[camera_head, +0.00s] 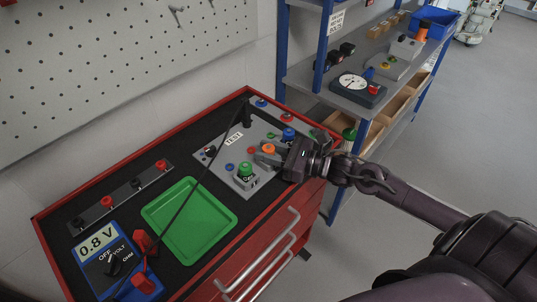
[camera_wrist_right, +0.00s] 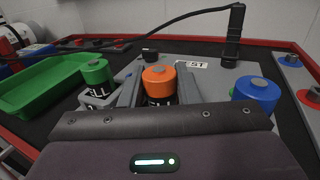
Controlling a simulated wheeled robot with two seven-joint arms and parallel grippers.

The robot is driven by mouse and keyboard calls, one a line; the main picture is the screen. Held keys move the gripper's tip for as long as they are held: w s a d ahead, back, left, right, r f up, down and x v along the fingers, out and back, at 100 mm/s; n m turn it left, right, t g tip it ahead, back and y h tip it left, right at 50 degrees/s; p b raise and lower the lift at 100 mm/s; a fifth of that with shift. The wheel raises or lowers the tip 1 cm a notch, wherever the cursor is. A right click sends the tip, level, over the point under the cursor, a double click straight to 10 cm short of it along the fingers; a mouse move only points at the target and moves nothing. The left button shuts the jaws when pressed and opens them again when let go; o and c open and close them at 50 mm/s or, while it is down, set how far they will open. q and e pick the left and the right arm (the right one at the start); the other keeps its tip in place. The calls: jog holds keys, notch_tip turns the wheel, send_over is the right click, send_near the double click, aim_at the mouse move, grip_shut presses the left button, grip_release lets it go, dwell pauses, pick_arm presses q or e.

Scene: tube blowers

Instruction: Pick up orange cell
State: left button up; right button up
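The orange cell (camera_head: 268,149) has an orange cap over a dark labelled body and stands upright at the grey test panel (camera_head: 222,153). It also shows in the right wrist view (camera_wrist_right: 159,76). My right gripper (camera_wrist_right: 160,86) reaches in from the right, with one grey finger along each side of the cell. No clear gap shows between fingers and cell, so it looks shut on it. The cell's lower end is hidden. A green cell (camera_head: 246,169) stands to its left and a blue cell (camera_wrist_right: 257,92) to its right. My left gripper is not in view.
A green tray (camera_head: 190,220) lies on the cart top, left of the panel. A blue meter (camera_head: 104,257) reading 0.8 V stands at the front left. A black cable crosses the cart (camera_head: 80,197). A blue shelf rack (camera_head: 323,55) stands behind.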

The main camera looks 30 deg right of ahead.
aim_at(268, 147)
jog(key=c, duration=0.6)
jog(key=shift+o, duration=0.2)
jog(key=shift+r, duration=0.15)
notch_tip(268, 147, up, 20)
jog(key=shift+b, duration=0.45)
